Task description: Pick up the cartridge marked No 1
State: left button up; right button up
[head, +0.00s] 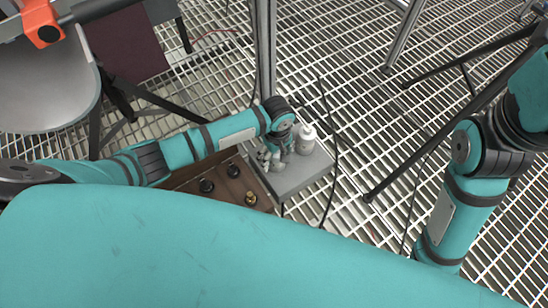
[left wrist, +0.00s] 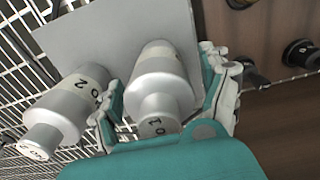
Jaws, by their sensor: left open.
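The cartridge marked No 1 (left wrist: 160,84) is a pale grey-white bottle shape with a narrower neck, and part of its mark shows on the neck end. It stands between the two open fingers of my left gripper (left wrist: 166,100); I cannot tell if either finger touches it. In the head view my left gripper (head: 272,157) is over the grey stand, and the cartridge there is mostly hidden behind it. A similar cartridge marked No 2 (left wrist: 68,104) stands just left of the left finger; a white cartridge (head: 306,139) shows right of the gripper in the head view. My right gripper is out of view.
The small grey stand (head: 309,177) carries the cartridges. A brown panel with dark knobs (head: 224,190) adjoins it on the left, one knob brassy. A black cable hangs by its right edge. Steel grating and dark struts surround it.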

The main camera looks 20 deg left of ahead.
pick_arm(q)
grip_shut()
dwell(0.6)
jog(key=shift+r, duration=0.2)
